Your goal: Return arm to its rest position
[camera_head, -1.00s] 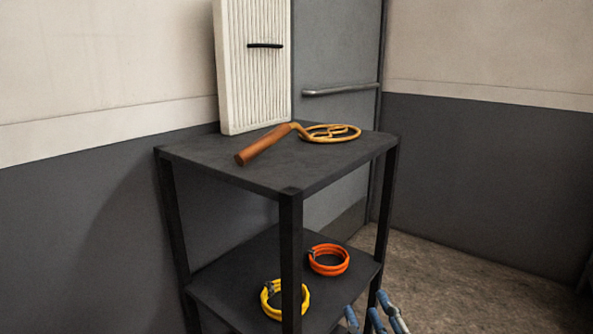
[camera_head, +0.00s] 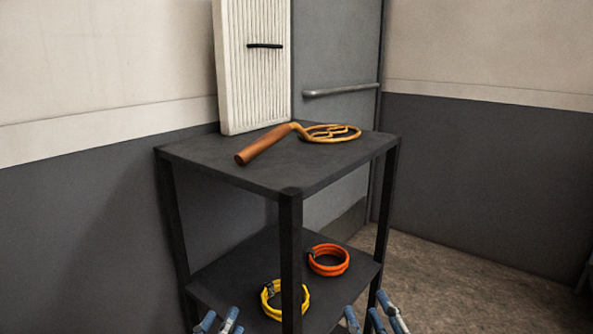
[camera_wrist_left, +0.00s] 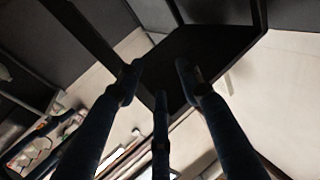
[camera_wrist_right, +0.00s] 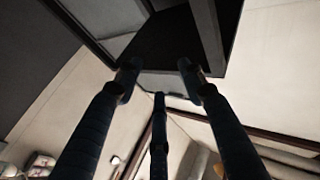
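My left gripper (camera_head: 219,322) shows at the bottom edge of the head view, its blue fingertips in front of the shelf's lower left. My right gripper (camera_head: 374,318) shows at the bottom, near the shelf's right front leg. In the left wrist view my left gripper's fingers (camera_wrist_left: 158,85) are spread apart with nothing between them. In the right wrist view my right gripper's fingers (camera_wrist_right: 158,80) are also spread and empty. Both wrist cameras look up past the dark underside of the shelf. The rest of both arms is out of the head view.
A black shelf unit (camera_head: 225,164) stands ahead. A yellow coil (camera_head: 268,307) and an orange coil (camera_head: 328,271) lie on the lower shelf. Floor at right (camera_head: 450,290) is clear.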

